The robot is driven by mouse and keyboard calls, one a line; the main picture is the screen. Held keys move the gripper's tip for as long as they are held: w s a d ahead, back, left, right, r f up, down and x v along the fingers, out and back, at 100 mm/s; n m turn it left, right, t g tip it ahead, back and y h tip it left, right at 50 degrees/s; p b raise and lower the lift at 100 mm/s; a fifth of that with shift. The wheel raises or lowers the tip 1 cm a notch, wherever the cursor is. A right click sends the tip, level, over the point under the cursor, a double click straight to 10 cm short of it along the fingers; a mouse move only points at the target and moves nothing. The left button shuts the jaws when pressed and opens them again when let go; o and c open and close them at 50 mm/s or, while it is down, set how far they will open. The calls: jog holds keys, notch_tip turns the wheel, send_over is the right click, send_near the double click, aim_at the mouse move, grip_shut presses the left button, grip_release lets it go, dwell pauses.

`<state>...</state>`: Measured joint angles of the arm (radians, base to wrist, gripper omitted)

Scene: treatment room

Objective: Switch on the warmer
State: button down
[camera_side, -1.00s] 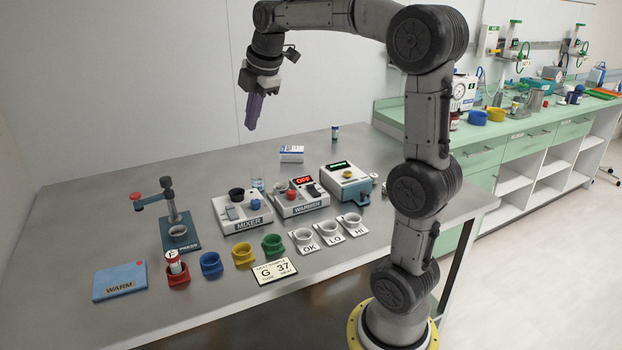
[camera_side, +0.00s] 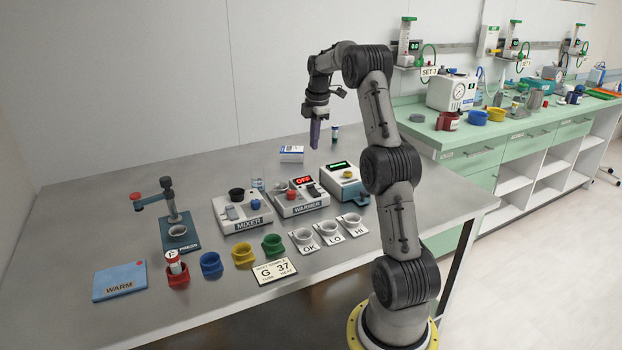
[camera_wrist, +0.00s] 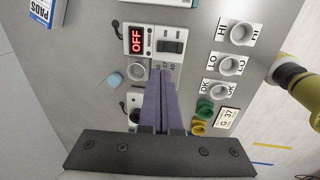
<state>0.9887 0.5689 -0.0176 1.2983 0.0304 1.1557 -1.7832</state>
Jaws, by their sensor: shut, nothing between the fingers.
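The warmer (camera_side: 302,209) is a white box labelled WARMER, with a red lit display (camera_side: 303,180) reading OFF. My gripper (camera_side: 314,146) has purple fingers, which are shut and empty, pointing down well above the table behind the warmer. In the wrist view my fingertips (camera_wrist: 161,72) overlap the warmer's lower part and hide some of it.
The mixer (camera_side: 242,212) stands left of the warmer, and a box with a green display (camera_side: 345,184) stands right. White OK, LO and HI holders (camera_side: 330,230) sit in front. A small white-blue box (camera_side: 291,154) and a vial (camera_side: 335,133) are behind. The back left table is clear.

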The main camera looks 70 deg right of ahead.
aim_at(311, 186)
jog(key=f, duration=0.4)
jog(key=w+d+f, duration=0.1)
jog(key=f, duration=0.9)
jog(key=shift+w+d, duration=0.15)
jog(key=shift+w, duration=0.05)
jog(key=shift+w+d+f+g+y, duration=0.15)
jog(key=shift+w+f+g+y, duration=0.05)
jog(key=shift+f+g+y, duration=0.1)
jog(key=shift+s+r, duration=0.1)
jog(key=shift+s, duration=0.1)
jog(key=shift+s+a+r, duration=0.25)
jog(key=shift+s+a, duration=0.15)
jog(key=shift+a, duration=0.15)
jog(key=shift+r, duration=0.1)
